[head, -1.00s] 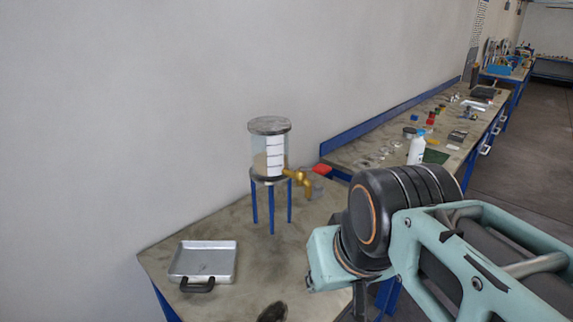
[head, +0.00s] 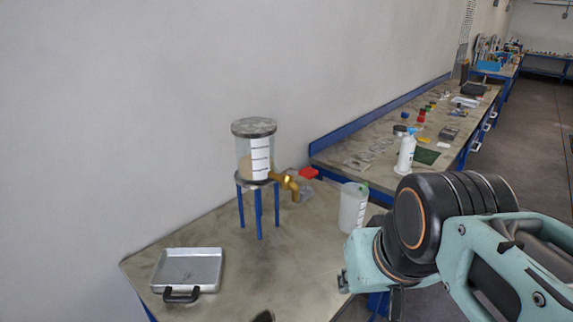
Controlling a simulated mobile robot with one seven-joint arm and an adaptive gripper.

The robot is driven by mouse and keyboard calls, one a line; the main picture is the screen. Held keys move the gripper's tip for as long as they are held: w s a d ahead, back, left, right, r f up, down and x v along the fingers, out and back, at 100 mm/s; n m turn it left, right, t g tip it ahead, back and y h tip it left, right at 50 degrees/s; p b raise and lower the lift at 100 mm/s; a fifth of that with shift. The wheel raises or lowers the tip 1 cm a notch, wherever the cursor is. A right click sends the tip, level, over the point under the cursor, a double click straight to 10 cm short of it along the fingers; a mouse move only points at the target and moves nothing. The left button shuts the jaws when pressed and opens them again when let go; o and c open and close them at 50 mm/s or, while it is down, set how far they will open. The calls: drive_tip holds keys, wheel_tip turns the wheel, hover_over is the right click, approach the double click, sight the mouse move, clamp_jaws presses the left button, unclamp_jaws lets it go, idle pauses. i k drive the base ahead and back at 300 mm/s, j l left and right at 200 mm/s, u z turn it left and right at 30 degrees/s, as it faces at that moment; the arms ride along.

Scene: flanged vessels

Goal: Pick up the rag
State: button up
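I see nothing that is clearly a rag. A flat dark green patch (head: 425,157) lies on the far bench beside a white bottle; it may be cloth, but it is too small to tell. My arm fills the lower right and covers part of the near table's right side. The fingers of my gripper do not show, so its state and anything in it are hidden. A dark rounded thing (head: 263,317) is cut off by the bottom edge, and I cannot tell what it is.
The near table (head: 235,270) holds a metal tray (head: 190,268) with a black handle, a clear vessel (head: 256,155) on blue legs with a brass tap (head: 287,184), and a translucent beaker (head: 352,207). The white bottle (head: 406,152) stands on the cluttered far bench (head: 345,150). The table's middle is clear.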

sight(306, 192)
drive_tip(key=i+l+u, duration=0.1)
drive_tip(key=i+l, duration=0.3)
drive_tip(key=l, duration=0.25)
drive_tip(key=i+l+u, duration=0.15)
drive_tip(key=l, duration=0.2)
drive_tip(key=i+l, duration=0.2)
drive_tip(key=l, duration=0.15)
drive_tip(key=i+l+u, duration=0.15)
drive_tip(key=l, duration=0.2)
drive_tip(key=i+l+u, duration=0.1)
drive_tip(key=l, duration=0.25)
drive_tip(key=i+l, duration=0.25)
drive_tip(key=l, duration=0.15)
drive_tip(key=l+u, duration=0.15)
drive_tip(key=l, duration=0.25)
drive_tip(key=k+l+u, duration=0.2)
drive_tip(key=l, duration=0.2)
drive_tip(key=l+u, duration=0.15)
drive_tip(key=l, duration=0.25)
drive_tip(key=i+j+z, duration=0.15)
drive_tip(key=j, duration=0.2)
drive_tip(key=i+j+z, duration=0.2)
drive_tip(key=j, duration=0.2)
drive_tip(key=k+l, duration=0.05)
